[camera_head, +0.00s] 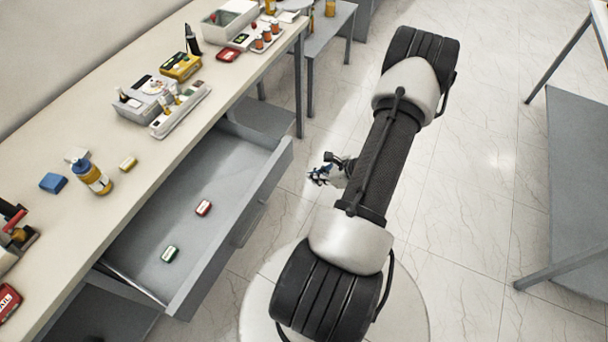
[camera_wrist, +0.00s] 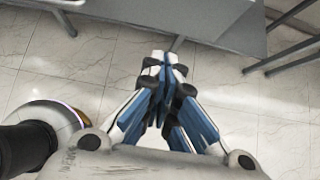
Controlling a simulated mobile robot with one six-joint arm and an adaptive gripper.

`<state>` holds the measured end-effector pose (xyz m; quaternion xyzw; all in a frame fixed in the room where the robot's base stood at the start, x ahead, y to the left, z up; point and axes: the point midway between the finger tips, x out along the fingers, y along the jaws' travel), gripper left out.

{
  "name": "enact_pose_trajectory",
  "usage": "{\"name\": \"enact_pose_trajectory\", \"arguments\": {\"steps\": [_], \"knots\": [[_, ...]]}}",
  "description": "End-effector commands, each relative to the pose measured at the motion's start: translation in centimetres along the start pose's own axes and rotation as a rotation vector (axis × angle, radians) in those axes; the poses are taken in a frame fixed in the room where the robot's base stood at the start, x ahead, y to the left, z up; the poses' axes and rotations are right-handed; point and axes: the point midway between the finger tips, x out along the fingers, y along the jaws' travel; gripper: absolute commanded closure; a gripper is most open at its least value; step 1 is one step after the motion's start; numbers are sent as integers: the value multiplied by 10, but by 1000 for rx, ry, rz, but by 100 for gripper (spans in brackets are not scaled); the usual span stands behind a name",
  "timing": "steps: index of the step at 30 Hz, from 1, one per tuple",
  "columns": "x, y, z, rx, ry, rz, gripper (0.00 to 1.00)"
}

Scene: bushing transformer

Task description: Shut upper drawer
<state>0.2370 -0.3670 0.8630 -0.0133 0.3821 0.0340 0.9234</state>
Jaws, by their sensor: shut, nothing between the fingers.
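The upper drawer (camera_head: 215,190) is pulled out from under the long bench and stands open in the head view. A red box (camera_head: 203,208) and a green box (camera_head: 171,254) lie inside it. The drawer's front panel (camera_head: 232,232) faces my arm. My gripper (camera_head: 318,175) is to the right of the drawer front, apart from it, with its fingers shut and empty. In the wrist view my gripper (camera_wrist: 163,62) has its blue and white fingers together, over the floor. A grey panel edge (camera_wrist: 200,22) shows at the top there; I cannot tell which part of the furniture it is.
The bench top (camera_head: 135,190) holds a yellow bottle (camera_head: 92,177), a blue block (camera_head: 53,183), a grey box (camera_head: 147,99) and other items. A grey shelf (camera_head: 578,180) stands at the right. Open tiled floor (camera_head: 470,190) lies between.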

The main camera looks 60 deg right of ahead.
Motion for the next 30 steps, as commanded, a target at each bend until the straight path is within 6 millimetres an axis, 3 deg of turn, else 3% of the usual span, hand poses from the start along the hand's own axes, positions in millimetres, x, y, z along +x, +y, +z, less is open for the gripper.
{"name": "enact_pose_trajectory", "arguments": {"steps": [13, 21, 30], "knots": [[94, 2, -1, -6, 1, 6, 100], [114, 1, 26, -7, 1, 4, 100], [116, 1, 29, -4, 1, 3, 100]]}}
